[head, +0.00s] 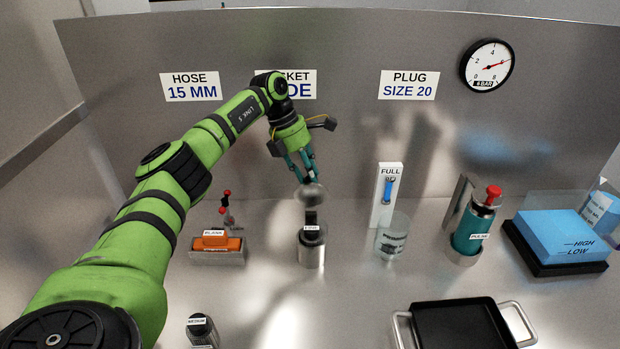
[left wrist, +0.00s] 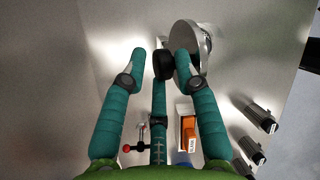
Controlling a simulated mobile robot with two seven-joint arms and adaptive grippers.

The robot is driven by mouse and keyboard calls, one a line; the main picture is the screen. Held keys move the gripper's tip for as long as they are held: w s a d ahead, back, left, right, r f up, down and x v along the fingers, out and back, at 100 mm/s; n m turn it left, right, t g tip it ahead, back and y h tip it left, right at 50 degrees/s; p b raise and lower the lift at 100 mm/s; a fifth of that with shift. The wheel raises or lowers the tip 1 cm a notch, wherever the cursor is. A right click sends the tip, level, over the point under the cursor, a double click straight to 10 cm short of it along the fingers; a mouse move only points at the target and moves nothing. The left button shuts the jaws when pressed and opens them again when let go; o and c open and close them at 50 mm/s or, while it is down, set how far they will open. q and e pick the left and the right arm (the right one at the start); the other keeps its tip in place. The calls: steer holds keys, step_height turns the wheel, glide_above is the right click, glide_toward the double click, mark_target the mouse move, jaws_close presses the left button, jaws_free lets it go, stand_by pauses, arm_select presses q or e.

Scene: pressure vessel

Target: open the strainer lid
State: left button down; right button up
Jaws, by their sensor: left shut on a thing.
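The strainer is a silver cylinder (head: 311,252) with a small label at its top, standing mid-table in the head view. Its round silver lid (head: 312,194) is above the body, under my left gripper (head: 304,172); a dark piece shows between lid and body. In the left wrist view the lid (left wrist: 200,50) is a steel disc seen at a steep angle, with a black knob (left wrist: 163,65). My left gripper (left wrist: 160,62) is shut on this knob, its fingers around it. The lid's joint with the body is hidden. My right gripper is not in view.
An orange block in a holder (head: 216,246) is left of the strainer. A clear cup (head: 392,238) and a teal bottle with red knob (head: 471,226) are right. A black tray (head: 462,326) is at front right, and a dark-topped cylinder (head: 202,331) at front left.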

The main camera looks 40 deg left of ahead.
arm_select(q)
steer(key=f, duration=0.1)
steer(key=w+a+f, duration=0.1)
steer(key=w+f+b, duration=0.1)
steer(key=shift+w+a+f, duration=0.15)
steer(key=shift+w+a, duration=0.1)
steer(key=shift+a, duration=0.15)
steer(key=c, duration=0.9)
jaws_free()
steer(key=shift+a, duration=0.1)
steer(key=shift+c, duration=0.2)
steer(key=w+v, duration=0.1)
steer(key=v, duration=0.6)
steer(key=shift+s+r, duration=0.2)
steer(key=shift+r, duration=0.25)
